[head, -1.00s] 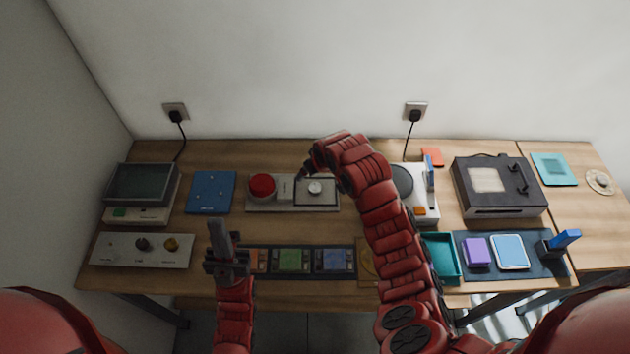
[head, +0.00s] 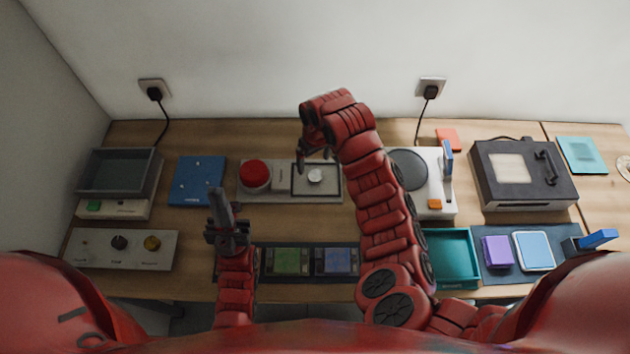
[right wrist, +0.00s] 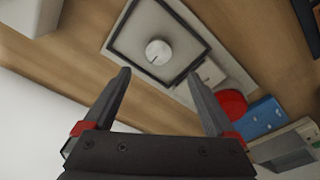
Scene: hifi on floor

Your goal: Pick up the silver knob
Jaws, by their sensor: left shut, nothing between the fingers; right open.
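The silver knob (head: 315,175) is a small round pale disc inside a dark square frame on a grey panel (head: 270,193) in the head view. In the right wrist view the knob (right wrist: 158,52) sits within the dark frame, ahead of the fingertips and apart from them. My right gripper (right wrist: 165,80) is open and empty. In the head view its arm arches over the table and the gripper (head: 304,160) hangs close to the frame's left side, partly hidden by its wrist. My left gripper (head: 220,205) is shut and empty over the table's front left part.
A red button (head: 255,173) is left of the knob on the same panel. A white device with a grey disc (head: 408,170) stands right of my right arm. A blue board (head: 197,180) lies left. A dark strip with colored squares (head: 292,262) lies in front.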

